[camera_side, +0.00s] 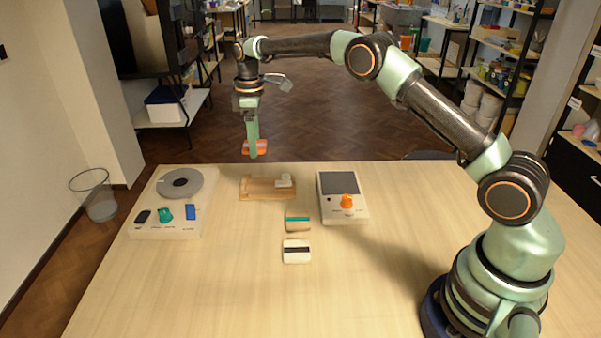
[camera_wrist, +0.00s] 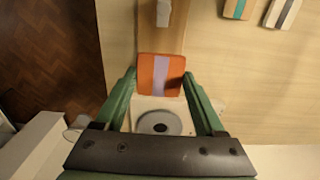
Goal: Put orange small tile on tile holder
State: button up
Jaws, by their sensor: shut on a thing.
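My gripper (camera_side: 254,152) is above the far edge of the table, its green fingers pointing down. It is shut on an orange small tile (camera_side: 246,148). In the wrist view, the orange tile (camera_wrist: 146,73) has a lilac stripe down its middle and sits between my two fingers (camera_wrist: 160,80). The tile holder (camera_side: 255,192) is a wooden base with a white block (camera_side: 284,180) at its right, on the table below and slightly right of my gripper. In the wrist view, the wooden holder (camera_wrist: 145,40) shows beyond the tile, which covers part of it.
A device with a grey disc (camera_side: 179,183) stands left of the holder, a box with an orange knob (camera_side: 346,202) right. A teal-striped tile (camera_side: 297,222) and a dark-striped white tile (camera_side: 296,251) lie in front. The front left of the table is clear.

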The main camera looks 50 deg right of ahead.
notch_tip(320, 180, down, 11)
jog(key=shift+f, duration=0.1)
dwell(0.4)
jog(key=shift+f, duration=0.15)
jog(key=o, duration=1.5)
jog(key=shift+o, duration=0.2)
notch_tip(320, 180, up, 12)
jog(key=shift+r, duration=0.25)
notch_tip(320, 180, up, 8)
jog(key=m+t, duration=0.1)
jog(key=m, duration=0.1)
send_over(259, 187)
jog(key=s, duration=0.4)
jog(key=s+r+m+t, duration=0.2)
jog(key=s+r, duration=0.5)
jog(key=s, duration=0.1)
jog(key=s+f+m+t, duration=0.1)
jog(key=s+m, duration=0.1)
jog(key=s, duration=0.6)
jog(key=s+f+m+t, duration=0.1)
jog(key=s+f+m, duration=0.1)
jog(key=s, duration=0.6)
jog(key=shift+s+a+f+m+t, duration=0.3)
jog(key=shift+s+m, duration=0.05)
jog(key=shift+m, duration=0.15)
